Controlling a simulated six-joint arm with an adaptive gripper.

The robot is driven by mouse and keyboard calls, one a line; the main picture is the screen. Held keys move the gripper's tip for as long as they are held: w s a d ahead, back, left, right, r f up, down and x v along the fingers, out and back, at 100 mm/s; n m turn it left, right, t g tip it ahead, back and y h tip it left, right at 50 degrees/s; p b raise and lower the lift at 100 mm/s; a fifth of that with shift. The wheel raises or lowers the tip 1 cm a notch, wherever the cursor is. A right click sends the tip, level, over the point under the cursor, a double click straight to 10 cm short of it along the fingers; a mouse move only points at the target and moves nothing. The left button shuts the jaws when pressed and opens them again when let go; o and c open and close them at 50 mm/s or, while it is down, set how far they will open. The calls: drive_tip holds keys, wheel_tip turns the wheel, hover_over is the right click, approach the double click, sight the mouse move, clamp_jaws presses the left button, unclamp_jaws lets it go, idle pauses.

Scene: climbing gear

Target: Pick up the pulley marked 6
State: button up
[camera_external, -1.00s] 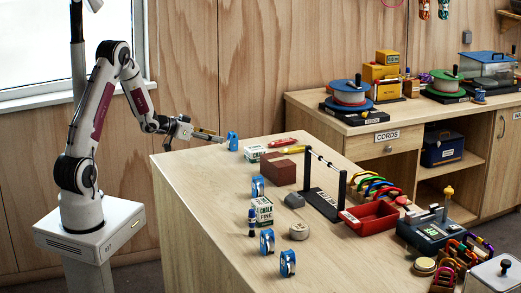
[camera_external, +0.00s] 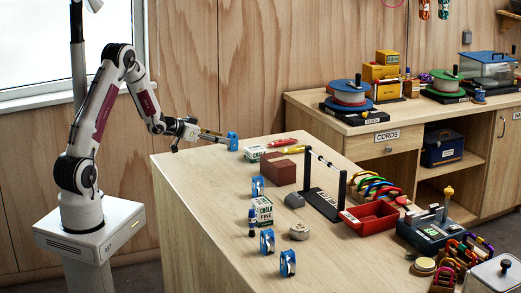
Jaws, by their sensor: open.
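Several blue pulleys with silver middles stand upright on the wooden table. One pulley (camera_external: 233,141) is at the far left edge, right at the fingertips of my gripper (camera_external: 226,140).
A chalk box (camera_external: 262,211) and a blue marker-like bottle (camera_external: 252,223) stand near the middle pulleys. A red tray (camera_external: 370,217) lies beyond. The table's left strip is mostly clear.

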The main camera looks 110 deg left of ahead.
sight(233, 141)
drive_tip(key=w+a, duration=0.1)
drive_tip(key=w+f, duration=0.1)
drive_tip(key=shift+w+a, duration=0.35)
drive_tip(key=shift+x, duration=0.95)
drive_tip(key=shift+s, duration=0.1)
clamp_jaws()
